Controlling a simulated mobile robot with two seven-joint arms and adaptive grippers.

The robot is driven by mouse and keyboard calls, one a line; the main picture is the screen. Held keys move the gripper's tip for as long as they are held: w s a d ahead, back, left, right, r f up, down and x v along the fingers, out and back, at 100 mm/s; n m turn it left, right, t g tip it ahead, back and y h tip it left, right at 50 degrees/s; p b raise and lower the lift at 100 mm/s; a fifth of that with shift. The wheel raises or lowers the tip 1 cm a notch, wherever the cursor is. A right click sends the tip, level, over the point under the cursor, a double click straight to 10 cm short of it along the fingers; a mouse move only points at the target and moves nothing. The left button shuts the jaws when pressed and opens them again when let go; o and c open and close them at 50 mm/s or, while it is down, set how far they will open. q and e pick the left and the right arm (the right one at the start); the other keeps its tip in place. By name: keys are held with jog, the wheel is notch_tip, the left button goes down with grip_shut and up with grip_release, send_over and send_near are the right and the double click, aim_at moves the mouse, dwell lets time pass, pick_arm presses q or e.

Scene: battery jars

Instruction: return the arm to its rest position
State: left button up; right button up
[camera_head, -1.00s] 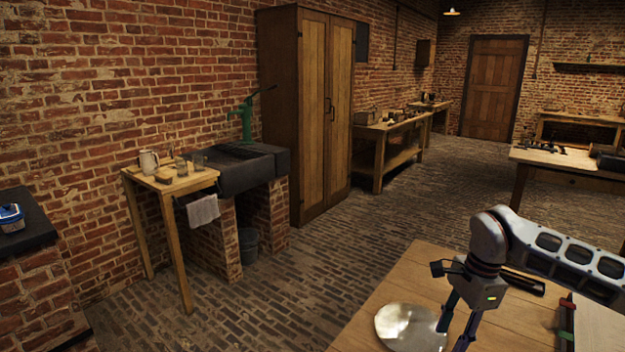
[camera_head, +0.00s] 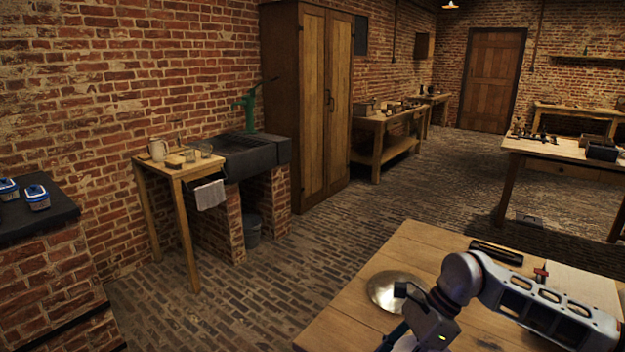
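My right arm comes in from the right edge over the wooden table in front, bent at a pale grey joint. Its gripper (camera_head: 396,338) points down and left, low at the bottom edge of the head view, and covers part of a round metal plate. The fingertips are cut off or hidden, so I cannot tell whether it is open or holds anything. My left gripper is not in view.
On the front table (camera_head: 432,240) are the round plate (camera_head: 388,284), a dark bar (camera_head: 496,252) and a pale board (camera_head: 580,288). Two blue-and-white jars (camera_head: 37,197) stand on a dark bench (camera_head: 50,222) at left. Brick floor between is clear.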

jog(key=s+a+r+m+t+y, duration=0.35)
jog(key=a+m+y, duration=0.25)
jog(key=a+m, duration=0.25)
jog(key=s+a+r+m+t+y, duration=0.2)
jog(key=a+r+m+t+y, duration=0.15)
jog(key=a+m+y, duration=0.45)
jog(key=w+d+f+m+t+h, duration=0.2)
jog(key=d+f+m+t+h, duration=0.9)
jog(key=m, duration=1.2)
jog(key=s+d+f+m+g+h, duration=0.3)
jog(key=s+d+f+m, duration=0.2)
jog(key=s+f, duration=0.2)
jog(key=s+d+f+m+g+h, duration=0.2)
jog(key=s+d+f+m+h, duration=0.2)
jog(key=f, duration=0.6)
jog(key=s+d+m, duration=0.2)
jog(key=s, duration=0.1)
jog(key=shift+f+g, duration=0.3)
jog(key=shift+g, duration=0.1)
jog(key=shift+s, duration=0.1)
jog(key=shift+c, duration=1.3)
jog(key=shift+s+d, duration=0.1)
